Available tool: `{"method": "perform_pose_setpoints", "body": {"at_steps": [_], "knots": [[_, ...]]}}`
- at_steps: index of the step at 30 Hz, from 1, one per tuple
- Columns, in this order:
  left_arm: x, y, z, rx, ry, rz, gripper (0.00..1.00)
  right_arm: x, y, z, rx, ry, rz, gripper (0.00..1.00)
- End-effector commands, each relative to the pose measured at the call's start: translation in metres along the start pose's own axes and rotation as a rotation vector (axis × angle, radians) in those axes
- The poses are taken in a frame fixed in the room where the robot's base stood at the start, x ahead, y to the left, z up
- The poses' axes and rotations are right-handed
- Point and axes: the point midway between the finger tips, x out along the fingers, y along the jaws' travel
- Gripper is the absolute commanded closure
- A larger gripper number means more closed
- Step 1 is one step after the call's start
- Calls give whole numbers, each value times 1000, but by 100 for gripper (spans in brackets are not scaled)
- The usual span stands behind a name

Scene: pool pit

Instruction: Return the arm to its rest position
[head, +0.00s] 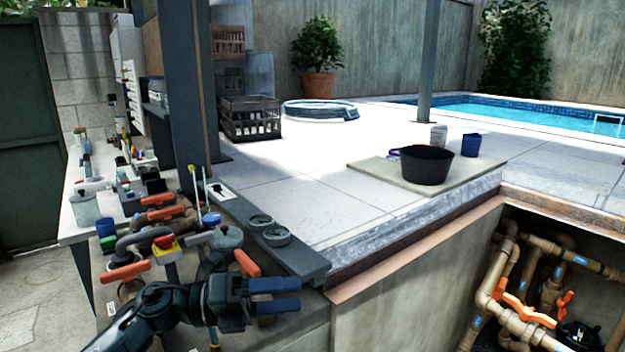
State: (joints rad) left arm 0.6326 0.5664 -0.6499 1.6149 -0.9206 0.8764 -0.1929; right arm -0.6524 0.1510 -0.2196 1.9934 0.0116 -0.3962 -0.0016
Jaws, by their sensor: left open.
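My left arm comes in from the lower left, and my left gripper (276,296) is at its end, over the lower part of the workbench. Its two blue fingers point right and are apart, with nothing visible between them. Behind the gripper stand brown pipes with orange valve handles; one orange handle (247,263) shows just above the fingers. Whether the gripper touches any of these parts I cannot tell. My right gripper is not in the view.
A grey ledge (255,232) with two small round grey dishes lies behind the gripper. An open pit with pipes (520,290) is at lower right. The middle of the deck is clear.

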Motion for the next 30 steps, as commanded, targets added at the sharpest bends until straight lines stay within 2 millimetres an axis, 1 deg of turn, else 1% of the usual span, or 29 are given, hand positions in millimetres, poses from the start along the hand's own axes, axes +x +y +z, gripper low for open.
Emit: {"method": "perform_pose_setpoints", "body": {"at_steps": [1, 3, 5, 8, 11, 12, 14, 15, 17, 18, 21, 24, 27, 30], "knots": [[5, 8, -14, -123, -92, -69, 30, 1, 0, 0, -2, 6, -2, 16], [5, 16, -23, -288, -229, -144, 30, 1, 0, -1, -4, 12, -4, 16], [1, 27, -30, -438, -349, -196, 30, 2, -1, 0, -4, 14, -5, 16], [-14, 54, -47, -699, -554, -259, 30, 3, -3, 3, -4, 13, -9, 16], [-36, 88, -74, -972, -763, -291, 30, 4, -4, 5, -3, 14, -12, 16], [-46, 104, -88, -1083, -847, -295, 30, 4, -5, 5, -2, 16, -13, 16], [-62, 127, -114, -1253, -972, -295, 30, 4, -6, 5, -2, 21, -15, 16], [-72, 142, -134, -1364, -1055, -289, 30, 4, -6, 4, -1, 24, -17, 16], [-88, 161, -168, -1526, -1173, -274, 30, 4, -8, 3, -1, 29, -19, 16], [-97, 172, -191, -1627, -1245, -259, 30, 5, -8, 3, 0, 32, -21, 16], [-114, 190, -243, -1834, -1392, -221, 30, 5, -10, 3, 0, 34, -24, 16], [-125, 197, -281, -1972, -1489, -186, 30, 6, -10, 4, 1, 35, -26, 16], [-130, 199, -302, -2047, -1540, -164, 30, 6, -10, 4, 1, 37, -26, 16], [-132, 200, -310, -2074, -1557, -156, 30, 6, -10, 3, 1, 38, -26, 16]]}}
